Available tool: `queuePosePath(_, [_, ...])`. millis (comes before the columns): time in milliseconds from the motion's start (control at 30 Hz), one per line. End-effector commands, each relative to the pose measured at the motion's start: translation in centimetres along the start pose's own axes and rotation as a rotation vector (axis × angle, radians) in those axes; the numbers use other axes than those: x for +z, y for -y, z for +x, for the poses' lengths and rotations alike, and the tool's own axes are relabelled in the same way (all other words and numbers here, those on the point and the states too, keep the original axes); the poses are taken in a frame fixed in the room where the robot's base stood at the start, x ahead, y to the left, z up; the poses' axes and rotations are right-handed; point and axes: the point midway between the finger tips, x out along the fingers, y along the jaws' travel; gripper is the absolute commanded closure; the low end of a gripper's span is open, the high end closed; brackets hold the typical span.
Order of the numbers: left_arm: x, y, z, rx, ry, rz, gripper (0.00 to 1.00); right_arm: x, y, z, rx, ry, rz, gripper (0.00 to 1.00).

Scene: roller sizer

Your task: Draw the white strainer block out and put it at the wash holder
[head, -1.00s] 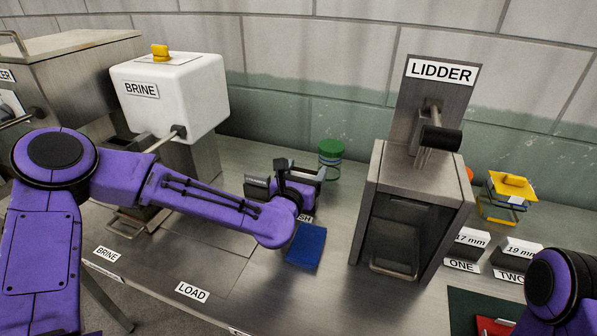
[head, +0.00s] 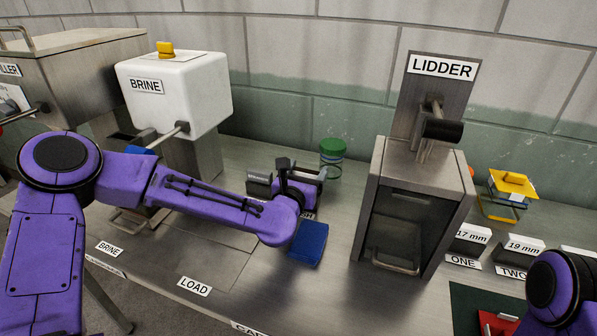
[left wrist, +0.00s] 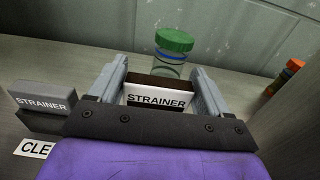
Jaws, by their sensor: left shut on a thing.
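The white strainer block (left wrist: 157,98), lettered STRAINER, is between the two fingers of my left gripper (left wrist: 158,90) in the left wrist view. The gripper is shut on it. A dark brown part shows right behind the block; I cannot tell whether the block sits in a holder or is clear of one. A grey block (left wrist: 40,97), also lettered STRAINER, stands in a dark holder at the left, above a label starting CLE. In the head view my left gripper (head: 303,172) is over the bench behind a partly covered label ending in SH. My right gripper is out of view.
A green-lidded jar (head: 332,158) stands just behind the left gripper. A blue pad (head: 308,243) lies in front of it. The LIDDER machine (head: 415,215) stands to the right, the white BRINE tank (head: 175,95) to the left. The bench around LOAD (head: 195,286) is clear.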

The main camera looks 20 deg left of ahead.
Motion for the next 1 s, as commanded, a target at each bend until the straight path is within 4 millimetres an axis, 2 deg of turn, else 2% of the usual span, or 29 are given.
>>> queuePosePath(33, [-1.1,0.0,0.1,0.0,-0.007,0.0,0.53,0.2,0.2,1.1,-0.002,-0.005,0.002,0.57])
queuePosePath(1000, [-4.9,0.0,1.5,-0.003,-0.028,0.001,0.53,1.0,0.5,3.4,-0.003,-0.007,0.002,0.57])
